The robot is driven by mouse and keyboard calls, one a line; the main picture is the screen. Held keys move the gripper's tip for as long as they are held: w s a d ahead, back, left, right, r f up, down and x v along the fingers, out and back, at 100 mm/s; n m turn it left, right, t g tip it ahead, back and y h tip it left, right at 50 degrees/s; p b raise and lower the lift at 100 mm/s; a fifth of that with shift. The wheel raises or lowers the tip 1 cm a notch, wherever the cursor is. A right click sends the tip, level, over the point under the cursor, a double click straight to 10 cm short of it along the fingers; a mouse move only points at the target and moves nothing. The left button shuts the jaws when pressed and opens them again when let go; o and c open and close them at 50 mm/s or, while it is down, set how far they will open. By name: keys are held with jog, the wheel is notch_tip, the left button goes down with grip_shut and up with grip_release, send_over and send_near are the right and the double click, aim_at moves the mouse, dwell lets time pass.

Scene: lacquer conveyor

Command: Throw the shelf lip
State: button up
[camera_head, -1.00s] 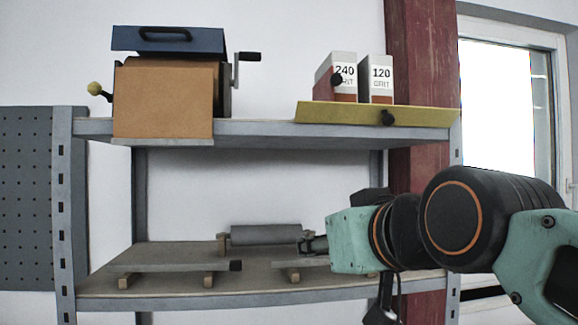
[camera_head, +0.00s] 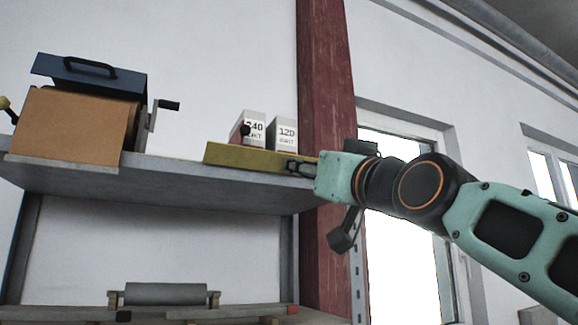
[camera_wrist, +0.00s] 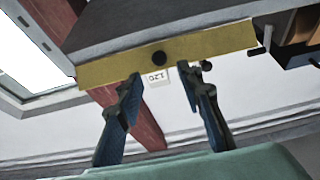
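The shelf lip (camera_head: 240,157) is a long yellow bar along the right front of the upper shelf. It also crosses the wrist view (camera_wrist: 105,72), which is turned upside down. A round black knob (camera_wrist: 158,58) sits on its face. Another dark knob (camera_head: 245,130) shows just above the lip. My gripper (camera_head: 298,167) is at the lip's right part and hides the face knob in the head view. In the wrist view its fingers (camera_wrist: 160,80) are apart, with the face knob just beyond the gap. Contact cannot be told.
Two grit boxes, 240 (camera_head: 254,122) and 120 (camera_head: 284,133), stand behind the lip. A brown box with a crank (camera_head: 70,125) and blue lid (camera_head: 105,78) stands left on the grey upper shelf (camera_head: 180,172). A grey roller (camera_head: 165,294) is below. A red post (camera_head: 325,90) rises behind.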

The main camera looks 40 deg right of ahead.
jog(key=x, duration=0.6)
jog(key=shift+p, duration=0.45)
jog(key=shift+c, duration=0.3)
jog(key=shift+f, duration=0.1)
grip_shut()
